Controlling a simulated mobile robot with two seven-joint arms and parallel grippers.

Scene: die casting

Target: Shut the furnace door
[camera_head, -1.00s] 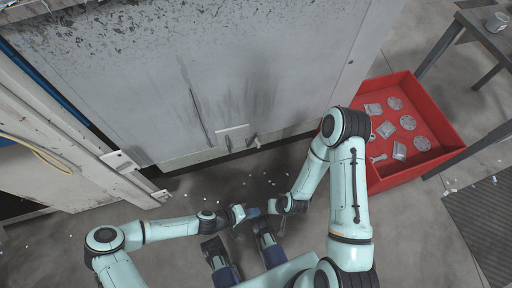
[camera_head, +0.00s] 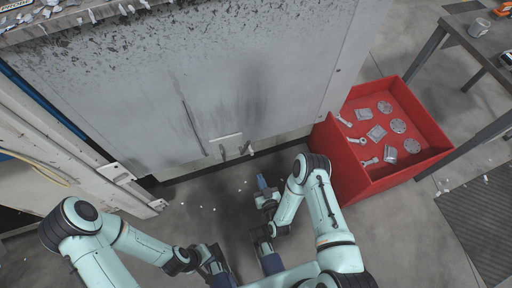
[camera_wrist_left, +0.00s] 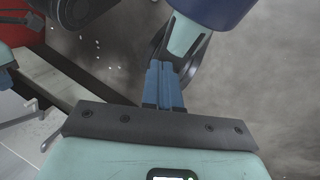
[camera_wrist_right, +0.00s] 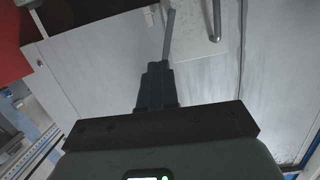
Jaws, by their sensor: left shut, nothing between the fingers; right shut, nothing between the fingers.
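The furnace door appears to be the large, stained grey panel (camera_head: 150,110) filling the upper middle of the head view. A small metal handle (camera_head: 247,149) sits at its lower edge. I cannot tell how far the door stands open. My right gripper (camera_head: 263,184) is shut and empty, in front of and below the handle, pointing towards the panel. In the right wrist view its dark fingers (camera_wrist_right: 156,82) point towards metal handle bars (camera_wrist_right: 169,36) on the pale panel. My left gripper is shut and empty; its blue fingers show in the left wrist view (camera_wrist_left: 164,85).
A red bin (camera_head: 425,161) with several metal castings stands right of the panel. A dark table (camera_head: 470,40) is at the far right. A pale frame (camera_head: 75,135) borders the left side. Debris dots the concrete floor between my arms and the panel.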

